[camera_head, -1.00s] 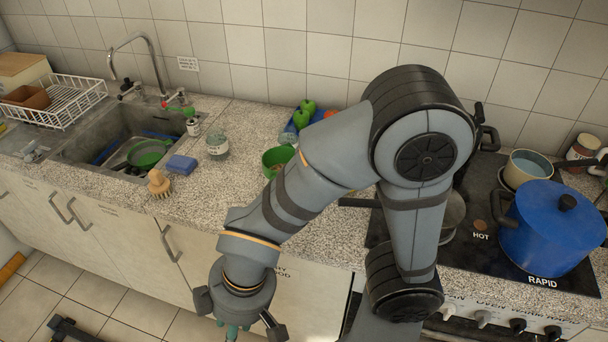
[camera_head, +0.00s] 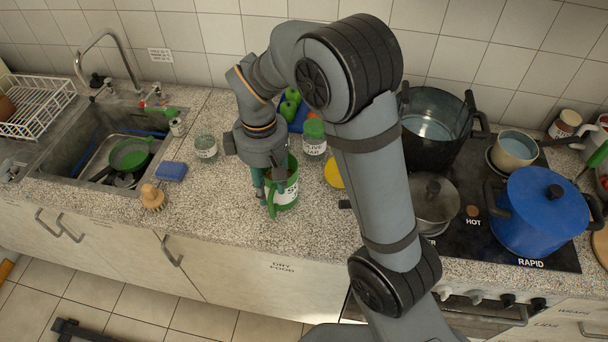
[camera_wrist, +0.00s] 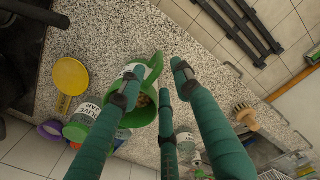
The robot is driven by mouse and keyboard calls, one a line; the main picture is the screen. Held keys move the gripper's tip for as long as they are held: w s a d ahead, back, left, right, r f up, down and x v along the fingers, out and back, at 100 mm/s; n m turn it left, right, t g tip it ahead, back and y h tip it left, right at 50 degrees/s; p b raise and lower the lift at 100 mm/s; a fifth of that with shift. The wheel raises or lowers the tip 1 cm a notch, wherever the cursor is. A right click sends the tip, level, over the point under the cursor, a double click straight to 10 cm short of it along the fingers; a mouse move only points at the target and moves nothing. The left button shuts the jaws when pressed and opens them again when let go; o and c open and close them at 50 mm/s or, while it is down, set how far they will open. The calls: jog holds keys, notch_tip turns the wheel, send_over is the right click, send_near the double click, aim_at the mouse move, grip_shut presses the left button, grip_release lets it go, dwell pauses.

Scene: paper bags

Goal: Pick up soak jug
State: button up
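The soak jug is a green jug (camera_head: 287,196) with a white label, partly readable, upright on the speckled counter. In the wrist view the jug (camera_wrist: 143,116) shows its open mouth, something brownish inside, and a green handle (camera_wrist: 156,66). My gripper (camera_head: 268,190) has teal fingers, pointing down at the jug's left side in the head view. In the wrist view my gripper (camera_wrist: 155,90) is open, with one finger over the jug and the other two beyond the handle. I cannot tell whether any finger touches the jug.
A jar with a green lid (camera_head: 314,138) stands behind the jug. A yellow round item (camera_head: 334,174) is to its right. A glass jar (camera_head: 206,148), blue sponge (camera_head: 171,171) and brush (camera_head: 153,197) are left, before the sink (camera_head: 72,130). Pots stand on the hob (camera_head: 470,235).

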aim_at(269, 197)
notch_tip(269, 197, down, 5)
jog(key=shift+r, duration=0.1)
jog(key=shift+f+p, duration=1.05)
jog(key=shift+f, duration=1.65)
jog(key=shift+c, duration=0.4)
jog(key=c, duration=0.7)
grip_shut()
